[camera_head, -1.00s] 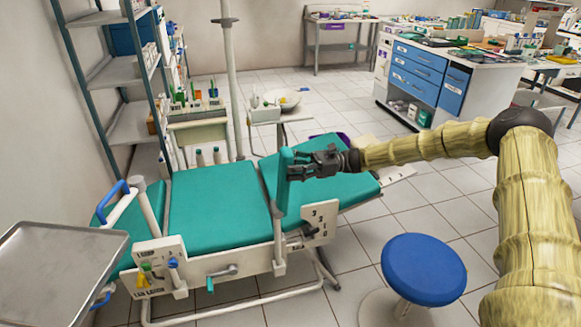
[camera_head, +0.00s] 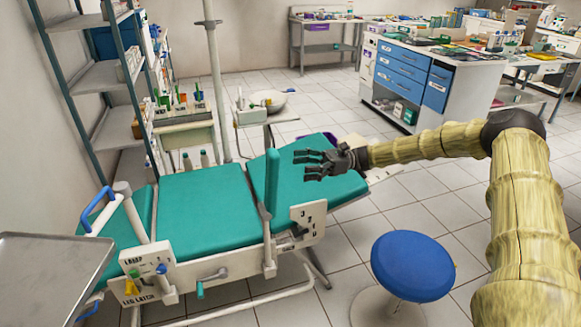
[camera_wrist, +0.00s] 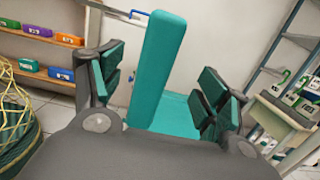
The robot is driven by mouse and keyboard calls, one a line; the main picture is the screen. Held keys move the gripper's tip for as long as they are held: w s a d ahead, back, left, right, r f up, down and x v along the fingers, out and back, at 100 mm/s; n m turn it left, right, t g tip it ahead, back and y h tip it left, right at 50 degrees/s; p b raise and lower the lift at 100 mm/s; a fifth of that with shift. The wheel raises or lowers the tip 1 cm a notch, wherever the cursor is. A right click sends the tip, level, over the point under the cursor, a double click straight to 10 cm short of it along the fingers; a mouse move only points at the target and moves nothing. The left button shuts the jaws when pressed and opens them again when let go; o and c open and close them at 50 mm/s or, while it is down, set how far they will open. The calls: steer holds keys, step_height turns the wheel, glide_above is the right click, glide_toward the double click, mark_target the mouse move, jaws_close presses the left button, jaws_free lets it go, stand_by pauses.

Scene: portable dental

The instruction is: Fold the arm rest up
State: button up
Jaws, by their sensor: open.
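The teal arm rest (camera_head: 272,184) stands upright at the near side of the dental chair (camera_head: 208,208), beside the hinge plate (camera_head: 304,228). My gripper (camera_head: 308,164) is open and empty, a little to the right of the arm rest and apart from it in the head view. In the wrist view the arm rest (camera_wrist: 160,70) rises tilted slightly, seen between the open fingers (camera_wrist: 165,90) and beyond them. The fingers have teal pads.
A blue stool (camera_head: 412,266) stands at the front right. A metal tray (camera_head: 50,265) is at the lower left. A shelf rack (camera_head: 105,80) and a small basin (camera_head: 268,100) stand behind the chair. Open floor lies to the right.

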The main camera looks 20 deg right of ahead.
steer(key=shift+s+d+f, duration=0.1)
steer(key=shift+d, duration=0.8)
steer(key=shift+s+d+f, duration=0.1)
steer(key=shift+d, duration=0.75)
